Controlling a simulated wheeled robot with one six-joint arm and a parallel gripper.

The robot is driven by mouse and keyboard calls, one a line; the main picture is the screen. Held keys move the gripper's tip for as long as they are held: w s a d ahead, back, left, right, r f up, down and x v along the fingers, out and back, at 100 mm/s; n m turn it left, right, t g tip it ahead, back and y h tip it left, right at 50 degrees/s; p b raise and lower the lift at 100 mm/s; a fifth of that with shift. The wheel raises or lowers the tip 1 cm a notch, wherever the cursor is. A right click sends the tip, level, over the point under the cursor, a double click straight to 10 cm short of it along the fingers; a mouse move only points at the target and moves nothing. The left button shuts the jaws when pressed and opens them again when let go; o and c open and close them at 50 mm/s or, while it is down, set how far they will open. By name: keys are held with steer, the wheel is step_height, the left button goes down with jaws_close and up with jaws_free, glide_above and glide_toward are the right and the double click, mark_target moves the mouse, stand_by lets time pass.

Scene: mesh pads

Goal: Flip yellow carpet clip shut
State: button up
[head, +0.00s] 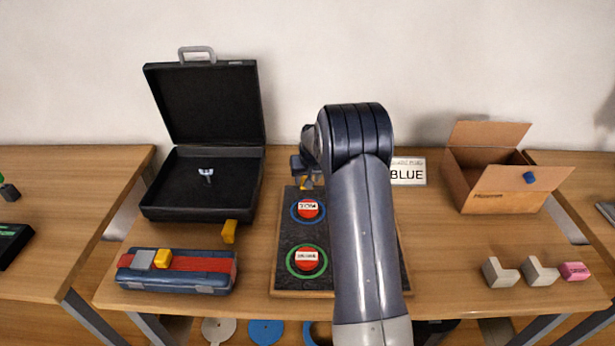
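A yellow block-like piece (162,257) sits on the red strip of a blue case (222,279) at the front left, beside a grey piece (144,258). Another yellow piece (229,231) stands near the front right corner of the black case. I cannot tell which yellow piece is the clip, or whether either is open. My gripper (306,182) is above the back left part of the dark board, well right of both pieces. A bit of yellow shows at its tips. My arm hides much of it, so its opening is unclear.
The open black case (152,204) holds a small grey-blue item (206,174). The dark board (283,262) carries two red round pads (307,210), ringed blue and green. A cardboard box (480,196), a BLUE sign (408,172), two grey blocks (500,273) and a pink one (574,271) stand right.

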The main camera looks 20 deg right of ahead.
jaws_close()
steer(key=f+b, duration=0.1)
steer(key=b, duration=0.2)
steer(key=shift+s+t, duration=0.1)
steer(key=shift+t, duration=0.2)
steer(key=shift+s+a+t+h+b, duration=0.1)
steer(key=shift+t+h+b, duration=0.2)
steer(key=shift+b, duration=0.6)
steer(key=shift+r+b, duration=0.1)
steer(key=shift+b, duration=0.2)
jaws_free()
steer(key=shift+s+r, duration=0.1)
steer(key=shift+r, duration=0.05)
